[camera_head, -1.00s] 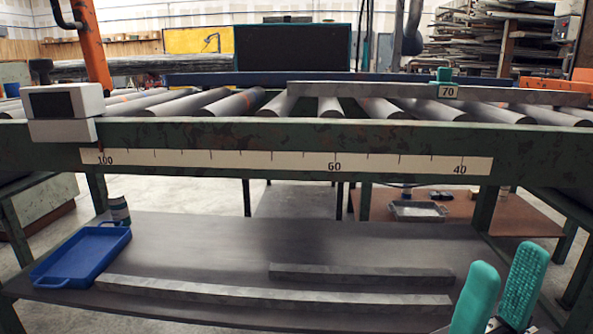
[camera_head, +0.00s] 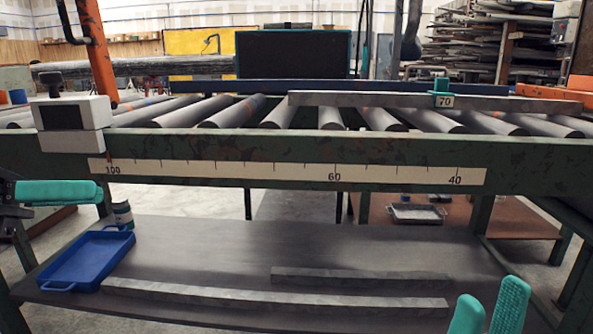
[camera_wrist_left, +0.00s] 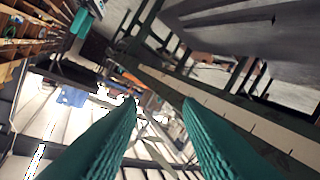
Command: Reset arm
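My left gripper (camera_head: 98,191) comes in at the left edge of the head view, in front of the left table leg. Its green padded fingers also show in the left wrist view (camera_wrist_left: 160,105), apart with nothing between them. My right gripper (camera_head: 495,288) is at the lower right of the head view, its two green fingers pointing up and apart. No object shows between them. Its base is cut off by the bottom edge.
The roller table's green beam (camera_head: 290,160) with a number scale crosses the view. A long grey bar (camera_head: 400,100) lies on the rollers. On the lower shelf (camera_head: 230,245) are a blue tray (camera_head: 88,261), a dark can (camera_head: 122,213) and two grey bars (camera_head: 270,299) (camera_head: 360,276).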

